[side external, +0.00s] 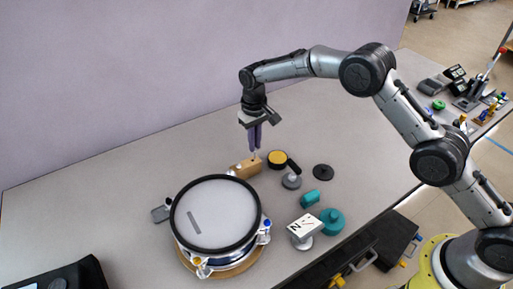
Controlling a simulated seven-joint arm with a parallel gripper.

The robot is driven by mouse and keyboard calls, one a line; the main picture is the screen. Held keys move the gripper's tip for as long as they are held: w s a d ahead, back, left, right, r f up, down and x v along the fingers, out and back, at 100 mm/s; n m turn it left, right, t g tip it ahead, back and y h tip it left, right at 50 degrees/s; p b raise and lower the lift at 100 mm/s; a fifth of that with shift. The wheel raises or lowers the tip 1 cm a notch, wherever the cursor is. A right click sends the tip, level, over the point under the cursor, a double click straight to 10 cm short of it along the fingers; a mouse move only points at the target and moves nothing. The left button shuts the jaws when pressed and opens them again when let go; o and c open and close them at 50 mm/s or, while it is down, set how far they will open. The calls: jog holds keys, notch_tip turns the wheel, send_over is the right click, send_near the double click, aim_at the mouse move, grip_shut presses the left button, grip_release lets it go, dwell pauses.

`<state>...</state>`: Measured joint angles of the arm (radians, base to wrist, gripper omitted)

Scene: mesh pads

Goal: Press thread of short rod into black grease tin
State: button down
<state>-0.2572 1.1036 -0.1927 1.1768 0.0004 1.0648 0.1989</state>
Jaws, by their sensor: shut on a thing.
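My gripper (254,149) points down above the middle of the table, its purple fingers shut on the short rod (254,155). Only a small tip of the rod shows below the fingers; its thread is too small to make out. The tip is at the wooden block (243,169), and I cannot tell whether it stands in the block or is just clear of it. A round black tin with a yellow top surface (277,158), seemingly the grease tin, sits on the table just right of the gripper.
A black-handled tool with a grey base (291,181) stands close to the tin. A black disc (322,171), teal parts (331,220) and a white-topped block (304,227) lie to the right. A large drum-like mesh frame (216,213) fills the front. The table behind is clear.

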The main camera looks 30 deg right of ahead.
jog(key=d+r, duration=0.3)
jog(key=d, duration=0.5)
jog(key=shift+m, duration=0.3)
jog(key=shift+s+d+f, duration=0.15)
jog(key=shift+s+f, duration=0.05)
jog(key=shift+f, duration=1.2)
jog(key=shift+s+d+f, duration=0.1)
jog(key=shift+s+f, duration=0.05)
jog(key=shift+f, duration=1.25)
jog(key=shift+f, duration=0.6)
jog(key=shift+r, duration=0.1)
notch_tip(320, 180, up, 7)
